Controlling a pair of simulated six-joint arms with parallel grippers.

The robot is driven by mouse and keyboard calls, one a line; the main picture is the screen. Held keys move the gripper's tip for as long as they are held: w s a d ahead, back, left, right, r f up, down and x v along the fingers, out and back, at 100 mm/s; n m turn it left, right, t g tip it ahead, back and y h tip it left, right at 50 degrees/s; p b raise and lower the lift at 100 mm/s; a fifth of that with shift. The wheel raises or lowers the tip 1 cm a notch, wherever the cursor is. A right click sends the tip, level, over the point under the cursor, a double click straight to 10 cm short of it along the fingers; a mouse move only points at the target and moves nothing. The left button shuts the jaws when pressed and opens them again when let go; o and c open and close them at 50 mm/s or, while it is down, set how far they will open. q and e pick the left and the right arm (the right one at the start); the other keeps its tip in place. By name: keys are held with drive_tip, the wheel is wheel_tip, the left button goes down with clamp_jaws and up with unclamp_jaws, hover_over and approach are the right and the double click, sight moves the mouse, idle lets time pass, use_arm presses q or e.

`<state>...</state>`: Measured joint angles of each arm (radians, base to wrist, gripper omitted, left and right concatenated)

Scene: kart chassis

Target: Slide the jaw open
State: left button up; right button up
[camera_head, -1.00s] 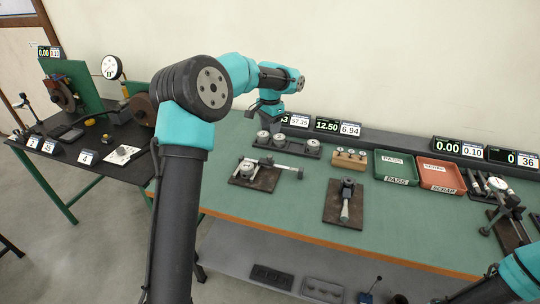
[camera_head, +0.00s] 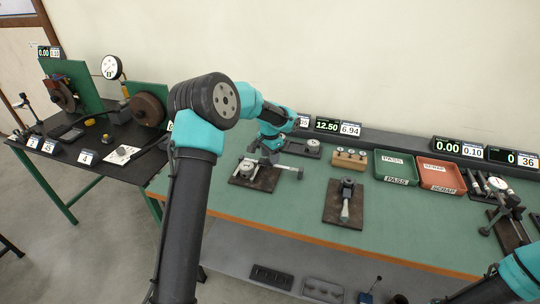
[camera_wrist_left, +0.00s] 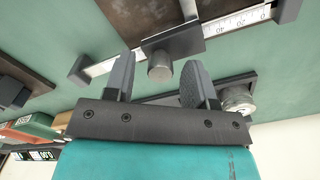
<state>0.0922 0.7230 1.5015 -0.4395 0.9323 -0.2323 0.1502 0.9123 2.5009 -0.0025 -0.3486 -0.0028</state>
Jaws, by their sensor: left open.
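A caliper-like gauge (camera_head: 275,168) with a pale beam lies on a dark base plate (camera_head: 245,181) on the green bench. In the left wrist view, its numbered scale (camera_wrist_left: 237,22) runs along the beam, and a dark sliding jaw (camera_wrist_left: 176,40) with a round grey knob (camera_wrist_left: 160,67) sits on it. My left gripper (camera_head: 266,156) is over the back of the gauge. In the left wrist view, my left gripper's fingers (camera_wrist_left: 158,76) are open, one either side of the knob, with gaps visible. Contact is not seen. My right gripper is out of view.
A second fixture (camera_head: 345,204) stands right of the gauge. Behind are a wooden block (camera_head: 350,158) with round pieces, a green PASS tray (camera_head: 396,181) and a red SCRAP tray (camera_head: 441,190). Displays (camera_head: 338,127) line the back. Bare bench lies between the fixtures.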

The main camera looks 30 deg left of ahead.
use_arm(q)
clamp_jaws()
idle(0.5)
